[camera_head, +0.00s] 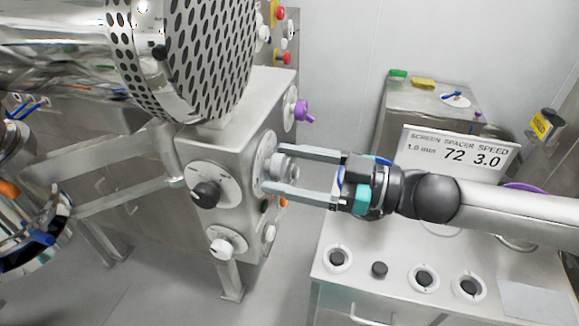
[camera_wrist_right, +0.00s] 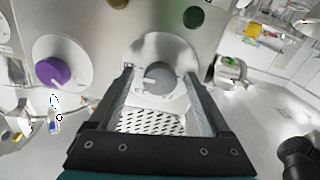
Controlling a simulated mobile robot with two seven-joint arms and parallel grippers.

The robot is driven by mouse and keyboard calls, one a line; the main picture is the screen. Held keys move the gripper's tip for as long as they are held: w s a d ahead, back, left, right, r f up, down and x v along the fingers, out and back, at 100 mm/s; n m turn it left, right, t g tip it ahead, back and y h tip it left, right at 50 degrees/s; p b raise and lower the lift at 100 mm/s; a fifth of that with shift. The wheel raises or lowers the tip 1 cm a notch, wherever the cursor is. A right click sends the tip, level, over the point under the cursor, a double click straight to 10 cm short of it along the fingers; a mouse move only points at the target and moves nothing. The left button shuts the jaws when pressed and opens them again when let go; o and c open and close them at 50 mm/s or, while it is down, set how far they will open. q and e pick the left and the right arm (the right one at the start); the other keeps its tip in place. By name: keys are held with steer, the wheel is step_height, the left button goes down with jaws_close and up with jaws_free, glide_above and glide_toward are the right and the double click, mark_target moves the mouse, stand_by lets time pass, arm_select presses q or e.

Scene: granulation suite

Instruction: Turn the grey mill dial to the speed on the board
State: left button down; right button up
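The grey dial (camera_head: 291,172) sits on a round plate on the right side face of the steel mill housing (camera_head: 228,130). In the right wrist view the dial (camera_wrist_right: 158,82) shows a small white mark on its left side. My right gripper (camera_head: 268,170) is open, with one finger on each side of the dial; in the wrist view (camera_wrist_right: 160,80) a gap shows between each finger and the dial. The board (camera_head: 459,153) reads screen 1.0 mm, spacer 72, speed 3.0. The plate's scale is not readable. My left gripper is not in view.
A black knob (camera_head: 206,194) and a white knob (camera_head: 221,247) are on the mill's front face. A purple knob (camera_head: 303,111) is behind the grey dial on the side face. A bench (camera_head: 390,292) with several dark round pieces stands at right.

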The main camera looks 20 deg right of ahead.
jaws_close()
stand_by(0.5)
steer(key=shift+n, duration=0.3)
steer(key=n+p, duration=0.1)
steer(key=n, duration=0.1)
steer(key=shift+n, duration=0.3)
steer(key=n, duration=0.2)
steer(key=shift+n, duration=0.3)
steer(key=n, duration=0.5)
steer(key=shift+n, duration=0.4)
steer(key=shift+o, duration=0.2)
jaws_free()
